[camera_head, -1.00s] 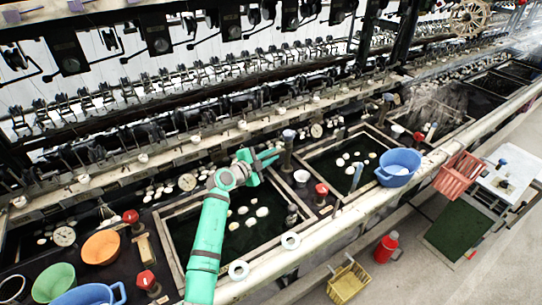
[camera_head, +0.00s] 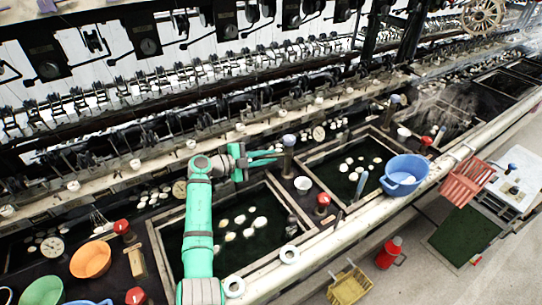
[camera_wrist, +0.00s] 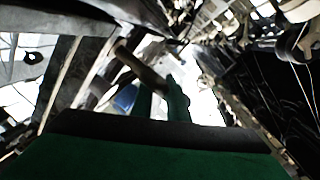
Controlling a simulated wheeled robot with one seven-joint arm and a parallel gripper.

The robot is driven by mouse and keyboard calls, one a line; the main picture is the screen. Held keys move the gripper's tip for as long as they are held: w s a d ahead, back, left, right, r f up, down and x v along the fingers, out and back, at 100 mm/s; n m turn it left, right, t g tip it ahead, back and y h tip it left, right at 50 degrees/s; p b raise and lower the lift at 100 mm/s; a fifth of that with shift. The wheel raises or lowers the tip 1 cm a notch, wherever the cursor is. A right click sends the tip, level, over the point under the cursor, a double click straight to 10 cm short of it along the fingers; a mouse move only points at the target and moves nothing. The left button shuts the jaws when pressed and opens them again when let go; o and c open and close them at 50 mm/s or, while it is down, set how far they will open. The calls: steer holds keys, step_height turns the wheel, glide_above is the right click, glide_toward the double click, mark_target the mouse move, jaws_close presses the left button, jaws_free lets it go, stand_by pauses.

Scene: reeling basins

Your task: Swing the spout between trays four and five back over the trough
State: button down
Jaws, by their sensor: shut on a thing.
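The spout (camera_head: 288,155) shows in the head view as an upright dark post with a blue-grey top, between two square dark trays. One tray (camera_head: 160,250) is at centre left and the other (camera_head: 345,198) at its right; both hold pale cocoons. My gripper (camera_head: 277,157) reaches from the left, level, with its green fingers at the post, shut on it. In the wrist view a brownish rod (camera_wrist: 143,67) lies slantwise across the green fingers (camera_wrist: 162,100). The fingertip contact is partly hidden. I cannot tell which strip is the trough.
A blue basin (camera_head: 405,172) sits on the front rim at the right. Red-topped knobs (camera_head: 323,200) stand near the trays. Orange (camera_head: 91,259) and green (camera_head: 42,292) bowls are at lower left. The reeling machine's rows of fittings fill the back.

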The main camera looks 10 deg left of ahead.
steer(key=shift+w+a+m+g+h, duration=0.1)
steer(key=shift+w+m+g+h, duration=0.45)
steer(key=shift+m+g, duration=0.3)
steer(key=shift+f+g, duration=0.1)
steer(key=shift+g, duration=0.15)
steer(key=c, duration=1.7)
jaws_free()
steer(key=shift+a, duration=0.1)
steer(key=v, duration=1.1)
steer(key=shift+w, duration=0.1)
